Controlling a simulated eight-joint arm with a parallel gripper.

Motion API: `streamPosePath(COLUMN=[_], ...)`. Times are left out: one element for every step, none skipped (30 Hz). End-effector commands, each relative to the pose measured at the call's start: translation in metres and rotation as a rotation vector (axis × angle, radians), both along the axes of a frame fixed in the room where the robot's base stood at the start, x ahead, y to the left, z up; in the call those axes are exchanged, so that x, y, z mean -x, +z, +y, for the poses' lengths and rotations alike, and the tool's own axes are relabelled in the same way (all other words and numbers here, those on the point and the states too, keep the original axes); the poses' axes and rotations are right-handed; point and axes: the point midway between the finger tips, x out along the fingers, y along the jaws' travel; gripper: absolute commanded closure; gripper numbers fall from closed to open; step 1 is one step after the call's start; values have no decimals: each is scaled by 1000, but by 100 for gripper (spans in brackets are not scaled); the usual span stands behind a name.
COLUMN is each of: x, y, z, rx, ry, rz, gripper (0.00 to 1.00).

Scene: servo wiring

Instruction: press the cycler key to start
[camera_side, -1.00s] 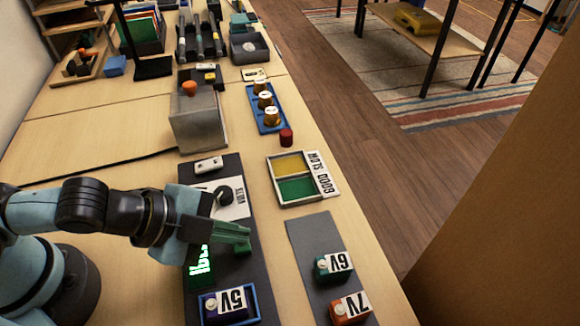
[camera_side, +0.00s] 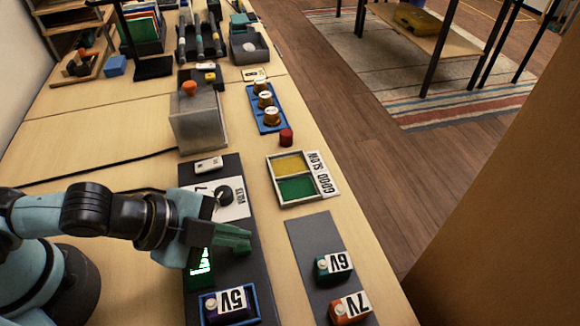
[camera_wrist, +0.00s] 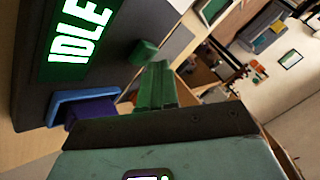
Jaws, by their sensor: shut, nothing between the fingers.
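The cycler is a dark panel (camera_side: 229,190) with a black knob, a green display and a small green key. The display (camera_wrist: 80,32) reads IDLE in the wrist view. The green key (camera_wrist: 143,51) stands out from the panel, just beyond my fingertips in that view. My gripper (camera_side: 246,240) is shut and empty, its green fingers over the panel by the key. In the side view the fingers mostly hide the key. The green fingers also show in the wrist view (camera_wrist: 157,72); I cannot tell whether they touch the key.
A purple 5V block (camera_side: 228,303) sits in a blue holder on the panel's near end. A grey mat (camera_side: 305,235) to the right carries a green 6V block (camera_side: 333,264) and an orange 7V block (camera_side: 349,307). A yellow-and-green sorting tray (camera_side: 275,184) lies beyond.

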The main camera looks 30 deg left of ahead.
Motion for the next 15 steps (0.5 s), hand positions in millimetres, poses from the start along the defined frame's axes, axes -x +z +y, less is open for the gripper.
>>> streamPosePath(x=[0, 0, 0, 0, 0, 0, 0, 0, 0, 0, 0, 0, 0, 0, 0], y=[0, 0, 1, 2, 3, 4, 5, 6, 7, 8, 8, 9, 9, 9, 9], z=[0, 0, 0, 0, 0, 0, 0, 0, 0, 0, 0, 0, 0, 0, 0], rx=[0, 0, 0, 0, 0, 0, 0, 0, 0, 0, 0, 0, 0, 0, 0], ry=[0, 0, 0, 0, 0, 0, 0, 0, 0, 0, 0, 0, 0, 0, 0], rz=[0, 0, 0, 0, 0, 0, 0, 0, 0, 0, 0, 0, 0, 0, 0], gripper=[100, 100, 100, 100, 100, 100, 100, 100, 100, 100, 100, 100, 100, 100, 100])
